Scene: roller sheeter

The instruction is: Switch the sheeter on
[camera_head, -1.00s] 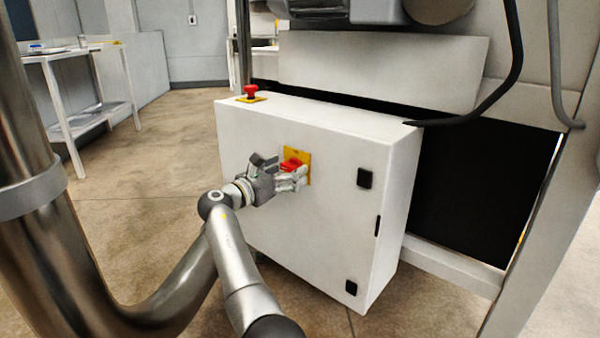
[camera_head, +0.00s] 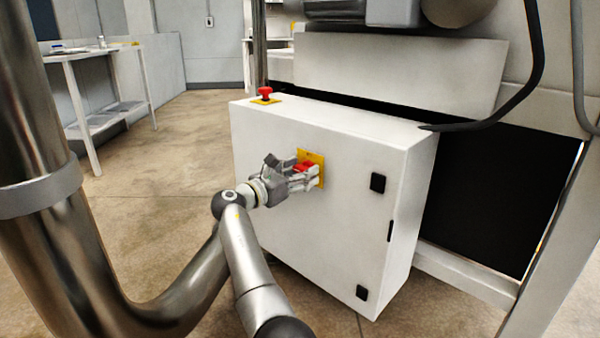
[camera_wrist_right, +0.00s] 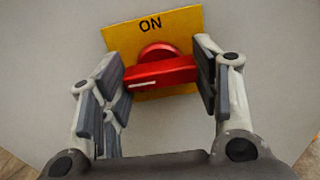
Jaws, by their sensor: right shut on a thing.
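The sheeter's rotary switch is a red handle (camera_head: 304,167) on a yellow plate (camera_head: 313,155) on the front of a white cabinet (camera_head: 320,235). In the right wrist view the red handle (camera_wrist_right: 157,74) lies nearly level, slightly tilted, with a white line toward its left end. The word ON is on the upper part of the yellow plate (camera_wrist_right: 180,24). My right gripper (camera_head: 302,177) is shut on the handle; its fingers (camera_wrist_right: 162,76) sit at the handle's left and right ends. My left gripper is not in view.
A red mushroom button (camera_head: 265,92) on a yellow base stands on top of the cabinet. A black cable (camera_head: 530,75) hangs at the right. A white table (camera_head: 95,65) stands at the back left, with open floor before it.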

